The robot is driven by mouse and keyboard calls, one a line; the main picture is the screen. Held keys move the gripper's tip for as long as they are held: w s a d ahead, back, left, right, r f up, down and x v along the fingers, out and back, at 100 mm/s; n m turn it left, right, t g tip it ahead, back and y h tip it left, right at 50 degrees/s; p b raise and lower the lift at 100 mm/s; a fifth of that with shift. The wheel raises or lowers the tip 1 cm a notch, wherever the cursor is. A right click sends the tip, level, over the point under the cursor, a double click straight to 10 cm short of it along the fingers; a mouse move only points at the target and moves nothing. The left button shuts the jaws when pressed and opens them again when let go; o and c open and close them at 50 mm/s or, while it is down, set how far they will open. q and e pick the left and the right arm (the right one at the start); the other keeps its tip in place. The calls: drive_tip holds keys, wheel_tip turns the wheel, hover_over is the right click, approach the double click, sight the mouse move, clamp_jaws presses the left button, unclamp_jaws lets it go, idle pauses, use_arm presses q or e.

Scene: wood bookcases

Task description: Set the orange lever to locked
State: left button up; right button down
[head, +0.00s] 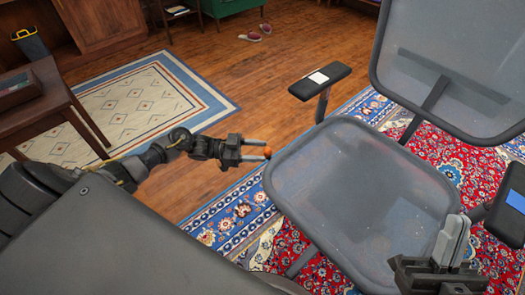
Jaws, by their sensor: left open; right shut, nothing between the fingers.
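A small orange knob (267,152), seemingly the end of the orange lever, shows at the left edge of the grey mesh chair seat (350,190). The rest of the lever is hidden, so I cannot tell its setting. My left gripper (264,150) is open, with its fingertips at the orange knob. I cannot tell whether they touch it. My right gripper (458,232) is shut and empty, in front of the seat's right part, with its fingers pointing up.
The chair has a mesh backrest (450,65), a left armrest (335,78) with a white patch and a right armrest (500,225) with a blue patch. It stands on a red and blue rug (240,215). A wooden table (50,110) is at the left.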

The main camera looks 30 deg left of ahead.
use_arm(q)
drive_tip(key=shift+x, duration=0.9)
drive_tip(key=shift+c, duration=0.2)
clamp_jaws()
